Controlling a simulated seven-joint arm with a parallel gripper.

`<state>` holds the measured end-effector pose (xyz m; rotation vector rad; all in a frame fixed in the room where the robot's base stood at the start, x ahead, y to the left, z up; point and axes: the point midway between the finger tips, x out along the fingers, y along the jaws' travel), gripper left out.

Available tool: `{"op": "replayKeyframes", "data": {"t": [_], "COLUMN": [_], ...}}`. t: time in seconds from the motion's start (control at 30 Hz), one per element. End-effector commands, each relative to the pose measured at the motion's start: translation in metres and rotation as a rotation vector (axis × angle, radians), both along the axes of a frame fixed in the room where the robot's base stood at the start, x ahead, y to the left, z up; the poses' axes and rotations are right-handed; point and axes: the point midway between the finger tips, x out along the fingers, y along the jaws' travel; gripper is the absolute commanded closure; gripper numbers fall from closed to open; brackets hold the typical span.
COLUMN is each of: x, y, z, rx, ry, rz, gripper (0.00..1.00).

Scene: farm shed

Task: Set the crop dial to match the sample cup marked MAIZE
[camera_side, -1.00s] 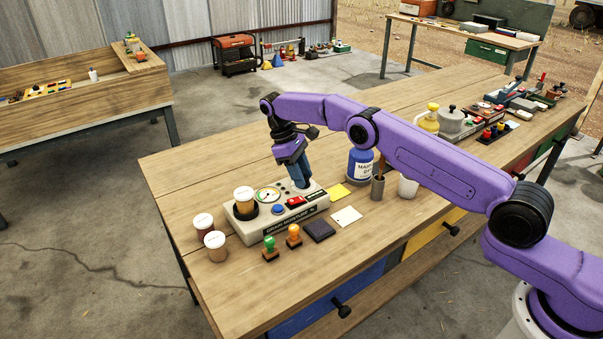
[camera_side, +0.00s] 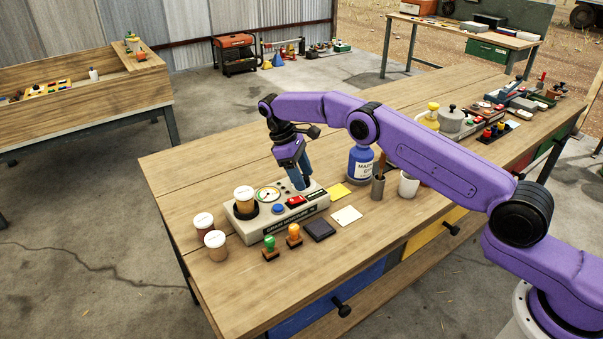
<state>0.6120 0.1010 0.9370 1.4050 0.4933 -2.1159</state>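The grain moisture meter (camera_side: 283,227) sits on the bench with a gauge, a blue button, a red switch and a sample cup (camera_side: 244,198) in the round well at its left end. Two more lidded cups, one behind (camera_side: 203,224) and one in front (camera_side: 216,246), stand left of the meter. The print on the cups is too small to read. My gripper (camera_side: 300,187) points down at the right end of the meter's top, with its fingers at or just above the surface. The fingers and arm hide the crop dial, and I cannot tell whether they grip it.
A blue bottle (camera_side: 361,164), a pen holder (camera_side: 378,188) and a white cup (camera_side: 409,185) stand right of the meter. A green stamp (camera_side: 270,249), an orange stamp (camera_side: 293,236), a dark pad (camera_side: 319,230) and paper notes (camera_side: 346,215) lie in front. The bench's left end is clear.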

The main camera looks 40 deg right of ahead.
Motion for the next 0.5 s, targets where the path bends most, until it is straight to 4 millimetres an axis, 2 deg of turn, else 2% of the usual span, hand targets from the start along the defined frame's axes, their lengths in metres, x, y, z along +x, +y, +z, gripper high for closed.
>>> {"op": "replayKeyframes", "data": {"t": [0.27,0.5], "x": [0.001,-0.002], "y": [0.000,0.000], "z": [0.006,0.035], "rx": [0.000,0.001], "ry": [-0.005,-0.001], "rz": [-0.001,0.000], "gripper": [0.39,0.39]}}
